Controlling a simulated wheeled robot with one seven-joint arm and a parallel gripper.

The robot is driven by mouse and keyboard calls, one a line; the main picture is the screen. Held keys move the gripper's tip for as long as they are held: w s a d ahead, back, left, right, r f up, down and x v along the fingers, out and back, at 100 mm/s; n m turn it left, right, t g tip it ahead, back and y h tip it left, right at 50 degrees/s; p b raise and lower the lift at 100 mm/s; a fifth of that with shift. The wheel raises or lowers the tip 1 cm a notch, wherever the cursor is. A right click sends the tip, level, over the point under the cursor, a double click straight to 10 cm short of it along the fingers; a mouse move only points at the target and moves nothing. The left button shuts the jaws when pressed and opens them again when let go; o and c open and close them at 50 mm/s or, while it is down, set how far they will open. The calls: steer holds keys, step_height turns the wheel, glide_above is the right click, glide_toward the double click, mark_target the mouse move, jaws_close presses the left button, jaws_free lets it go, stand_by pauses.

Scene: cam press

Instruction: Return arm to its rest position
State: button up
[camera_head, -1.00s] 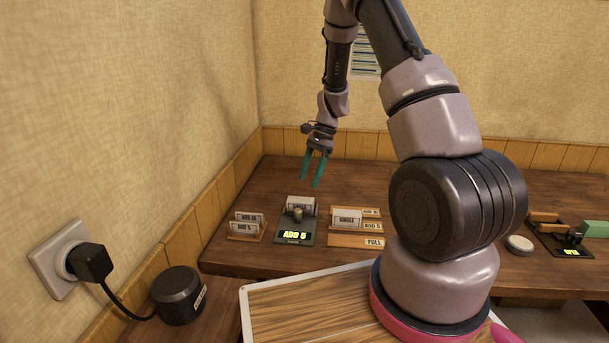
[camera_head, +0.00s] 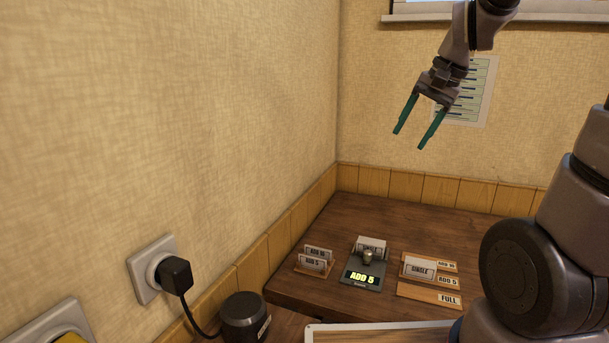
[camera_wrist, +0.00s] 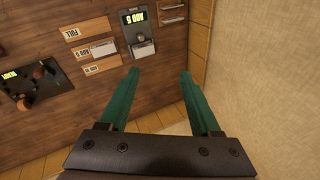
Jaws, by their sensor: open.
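My gripper (camera_head: 419,122) has two green fingers spread apart with nothing between them. In the head view it hangs in the air at the upper right, above the table and in front of the wall chart. In the wrist view the open fingers (camera_wrist: 158,85) show over the table and the wall edge. The press (camera_head: 365,272), with a lit "ADD 5" display and a round knob, stands on the table well below the gripper. It also shows in the wrist view (camera_wrist: 140,48).
A card holder (camera_head: 314,263) stands left of the press. A wooden rack (camera_head: 429,296) with "SINGLE" and "FULL" labels stands right of it. A dark device (camera_wrist: 38,82) lies farther along the table. A black cylinder (camera_head: 245,315) and plugged socket (camera_head: 155,270) are at the left wall.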

steer(key=s+r+n+t+h, duration=0.1)
steer(key=s+r+n+t, duration=0.2)
steer(key=s, duration=0.8)
step_height(320, 180, up, 2)
steer(key=shift+s+d+r, duration=0.25)
steer(key=shift+s+d, duration=0.15)
steer(key=shift+d, duration=0.05)
steer(key=shift+w, duration=0.1)
steer(key=c, duration=0.7)
steer(key=shift+w+f, duration=0.1)
steer(key=shift+w, duration=0.1)
jaws_close()
steer(key=w+a+f+n+g+h, duration=0.1)
steer(key=w+f+n+g+h, duration=0.2)
steer(key=w+f, duration=1)
steer(key=shift+w+a+f+n+g+y, duration=0.1)
steer(key=shift+w+a+f+n+g, duration=0.7)
steer(key=shift+f, duration=3.95)
steer(key=shift+w+a+f+n+g+y, duration=0.1)
steer(key=shift+w+a+f+g, duration=0.75)
steer(key=shift+f, duration=3.95)
steer(key=shift+w+a+f+n+g+y, duration=0.1)
steer(key=shift+w+a+f+n+g, duration=0.25)
steer(key=shift+w+a+f, duration=2.75)
